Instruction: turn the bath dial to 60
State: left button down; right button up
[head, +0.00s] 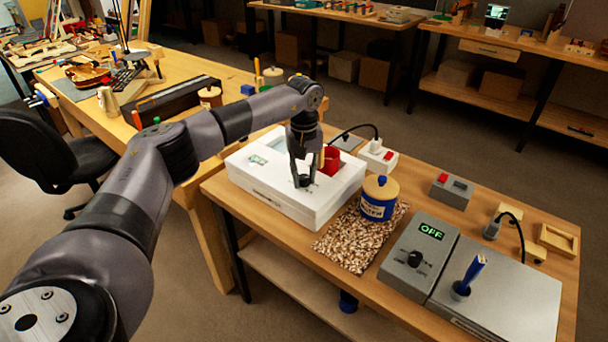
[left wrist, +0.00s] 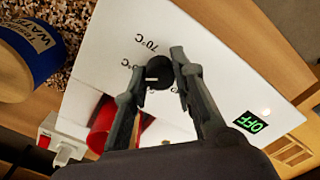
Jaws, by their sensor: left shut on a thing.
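The bath is a white box (head: 285,213) on the near bench, with a red pot (head: 331,160) in its opening. Its black dial (left wrist: 160,70) shows in the left wrist view on the white panel, beside a printed 70°C mark. A second mark is partly hidden by a finger, and I cannot read the dial's exact setting. A green OFF display (left wrist: 252,122) is on the same panel. My left gripper (head: 304,182) points down over the bath, its two fingers (left wrist: 159,72) closed around the dial. My right gripper is not in view.
A blue-labelled jar (head: 378,198) stands on a speckled mat (head: 350,240) beside the bath. Grey units (head: 420,254) with another OFF display and a blue-handled tool (head: 469,275) fill the bench's right part. A small grey box (head: 451,190) stands behind.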

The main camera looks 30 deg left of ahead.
aim_at(304, 177)
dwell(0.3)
pick_arm(q)
jog(key=c, duration=1.3)
grip_release()
jog(key=shift+c, duration=0.2)
notch_tip(304, 177, up, 12)
jog(key=shift+f, duration=0.1)
